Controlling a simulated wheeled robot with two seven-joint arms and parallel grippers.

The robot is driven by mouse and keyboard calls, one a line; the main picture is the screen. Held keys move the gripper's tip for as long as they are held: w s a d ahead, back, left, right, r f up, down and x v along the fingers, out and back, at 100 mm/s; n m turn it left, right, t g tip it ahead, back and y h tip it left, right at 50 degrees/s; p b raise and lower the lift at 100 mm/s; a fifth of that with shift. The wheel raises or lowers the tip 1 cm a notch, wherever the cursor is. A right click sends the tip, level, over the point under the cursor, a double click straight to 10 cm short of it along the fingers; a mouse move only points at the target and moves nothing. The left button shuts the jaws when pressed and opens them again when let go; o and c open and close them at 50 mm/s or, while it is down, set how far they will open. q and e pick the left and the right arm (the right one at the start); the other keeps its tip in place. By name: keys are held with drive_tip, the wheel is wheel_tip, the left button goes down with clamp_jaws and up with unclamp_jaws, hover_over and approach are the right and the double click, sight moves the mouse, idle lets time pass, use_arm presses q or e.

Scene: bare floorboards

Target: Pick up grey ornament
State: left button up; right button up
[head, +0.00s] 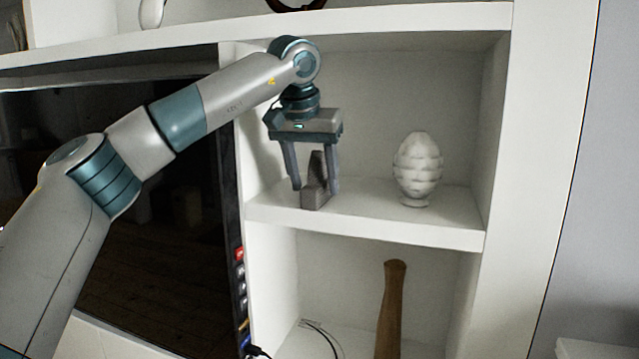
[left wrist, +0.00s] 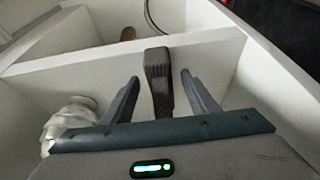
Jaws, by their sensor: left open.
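The grey ornament (head: 314,190) stands on the middle shelf of the white unit, near the shelf's left wall and front edge. In the left wrist view the ornament (left wrist: 158,82) shows as a dark grey, ribbed upright piece between the fingers. My left gripper (head: 315,188) points down over it, open, with one finger on each side. In the left wrist view the gripper (left wrist: 160,85) has visible gaps between the fingers and the ornament. The ornament's lower back part is partly hidden. My right gripper is in neither view.
A white ribbed egg-shaped ornament (head: 418,170) stands to the right on the same shelf (head: 450,228). A brown wooden vase (head: 391,310) stands in the compartment below. A dark screen (head: 150,220) is at the left. The shelf above is close over my wrist.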

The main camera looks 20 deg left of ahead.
sight(323, 177)
use_arm(q)
drive_tip(key=shift+w+r, duration=0.1)
drive_tip(key=shift+w, duration=0.25)
drive_tip(key=w+p, duration=0.2)
drive_tip(key=w, duration=0.1)
drive_tip(key=w+p, duration=0.1)
drive_tip(key=shift+w+d+f, duration=0.1)
drive_tip(key=shift+w+f, duration=0.1)
drive_tip(key=shift+f, duration=0.15)
drive_tip(key=shift+f+p, duration=0.3)
drive_tip(key=c, duration=1.2)
